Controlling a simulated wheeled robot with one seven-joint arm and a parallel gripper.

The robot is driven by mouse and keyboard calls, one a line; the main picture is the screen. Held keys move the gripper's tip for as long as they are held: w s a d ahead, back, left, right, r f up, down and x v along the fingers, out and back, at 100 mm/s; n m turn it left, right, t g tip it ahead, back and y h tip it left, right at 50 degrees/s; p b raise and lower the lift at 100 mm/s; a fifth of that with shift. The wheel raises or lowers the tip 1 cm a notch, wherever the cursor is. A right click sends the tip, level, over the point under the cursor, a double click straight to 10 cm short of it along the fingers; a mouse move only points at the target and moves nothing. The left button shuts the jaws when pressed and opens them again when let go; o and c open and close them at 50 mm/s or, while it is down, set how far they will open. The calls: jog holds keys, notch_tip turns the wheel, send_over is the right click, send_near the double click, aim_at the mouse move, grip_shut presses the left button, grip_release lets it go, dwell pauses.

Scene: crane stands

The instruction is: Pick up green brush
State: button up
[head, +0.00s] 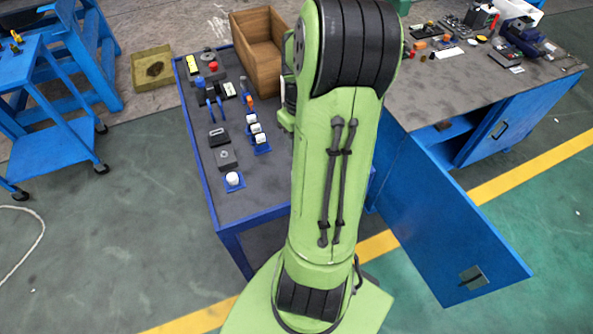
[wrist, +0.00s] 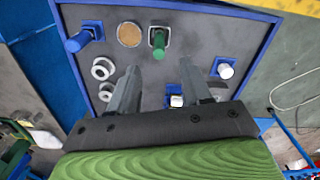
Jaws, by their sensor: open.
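The green brush (wrist: 158,42) shows in the wrist view as a green handle with a pale and dark end, on the grey table top (wrist: 205,35) near its far edge. My gripper (wrist: 160,68) is open and empty. Its two grey fingers point toward the brush, which appears beyond and between the fingertips, apart from them. In the head view my green arm covers the middle of the table; neither my gripper nor the brush can be made out there.
In the wrist view, a blue item (wrist: 84,38) and a tan disc (wrist: 130,34) lie left of the brush. White rings (wrist: 103,68) lie by the left finger, a blue-and-white part (wrist: 224,68) at right. The head view shows a wooden box (head: 258,58) and open blue door (head: 445,235).

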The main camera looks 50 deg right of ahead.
jog(key=f+b, duration=0.1)
jog(key=f, duration=0.5)
jog(key=f+b, duration=0.2)
jog(key=f, duration=0.4)
jog(key=shift+w+d+f, duration=0.1)
jog(key=shift+d, duration=0.1)
grip_shut()
